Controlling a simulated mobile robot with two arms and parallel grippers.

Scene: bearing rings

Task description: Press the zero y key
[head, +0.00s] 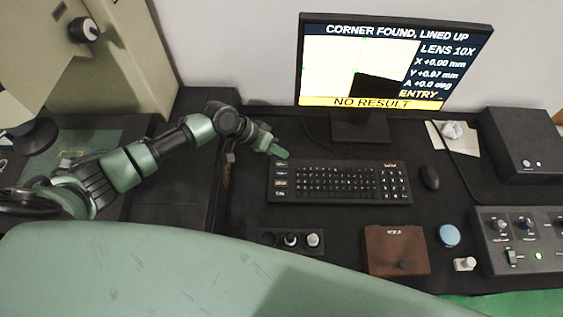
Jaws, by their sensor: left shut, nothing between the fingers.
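The black keyboard (337,183) lies on the dark bench below the monitor (395,62). A column of labelled keys (281,183) runs down its left end; one is lit yellowish, and the labels are too small to read. My left gripper (281,154) is shut and empty, with its tips at the keyboard's top left corner, by the uppermost key of that column. I cannot tell whether it touches a key. The screen reads "CORNER FOUND, LINED UP", X +0.00 mm, Y +0.07 mm, A +0.0 deg, and "NO RESULT". My right gripper is out of view.
A mouse (429,177) lies right of the keyboard. In front are a brown box (396,250), a tray with small round pieces (290,241) and a blue disc (449,235). A control box (524,238) stands at the right. A large beige machine (120,60) stands at the left.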

